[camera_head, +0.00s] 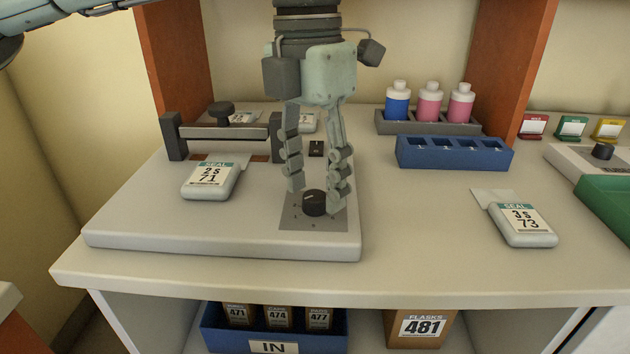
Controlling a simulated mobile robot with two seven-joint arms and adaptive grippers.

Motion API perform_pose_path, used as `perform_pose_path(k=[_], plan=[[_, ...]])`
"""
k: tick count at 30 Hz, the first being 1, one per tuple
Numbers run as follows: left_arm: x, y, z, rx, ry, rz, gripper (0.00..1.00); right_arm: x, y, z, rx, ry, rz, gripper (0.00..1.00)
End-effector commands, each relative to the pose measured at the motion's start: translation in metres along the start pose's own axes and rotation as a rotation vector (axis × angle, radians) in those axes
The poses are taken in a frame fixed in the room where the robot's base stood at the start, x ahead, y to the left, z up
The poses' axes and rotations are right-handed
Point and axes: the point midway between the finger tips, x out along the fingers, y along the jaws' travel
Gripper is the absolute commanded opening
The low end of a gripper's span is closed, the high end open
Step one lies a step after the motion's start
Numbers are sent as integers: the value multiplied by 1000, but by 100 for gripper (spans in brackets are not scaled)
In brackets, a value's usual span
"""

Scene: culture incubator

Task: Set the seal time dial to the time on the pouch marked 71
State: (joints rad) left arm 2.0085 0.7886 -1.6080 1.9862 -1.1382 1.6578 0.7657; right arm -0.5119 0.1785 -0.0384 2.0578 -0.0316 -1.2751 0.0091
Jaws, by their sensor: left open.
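The seal time dial (314,204) is a black round knob on a grey plate (300,222) at the front right of the sealer base (180,232). Its pointer setting is too small to read surely. The pouch marked 71 (209,180) lies on the sealer base to the left of the dial, and its label reads SEAL, 2 s, 71. My left gripper (316,200) points down over the dial, open, with one finger on each side of the knob. I cannot tell whether the fingers touch it. My right gripper is not in view.
A pouch marked 73 (523,224), labelled 3 s, lies at the right. The sealer bar (222,133) stands behind pouch 71. A blue rack (453,153) and a grey tray (440,128) with bottles stand behind. The counter between dial and pouch 73 is clear.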

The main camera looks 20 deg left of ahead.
Motion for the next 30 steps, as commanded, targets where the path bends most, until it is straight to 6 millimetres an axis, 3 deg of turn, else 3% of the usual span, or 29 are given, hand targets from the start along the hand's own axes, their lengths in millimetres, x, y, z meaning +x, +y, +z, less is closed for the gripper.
perform_pose_path(k=[11, 22, 30], plan=[[9, 0, 0, 0, 0, 0, 47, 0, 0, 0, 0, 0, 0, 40], [8, 0, 0, 0, 0, 1, 2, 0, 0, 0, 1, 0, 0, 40], [9, 0, 0, 18, 1, 1, 0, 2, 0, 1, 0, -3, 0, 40]])
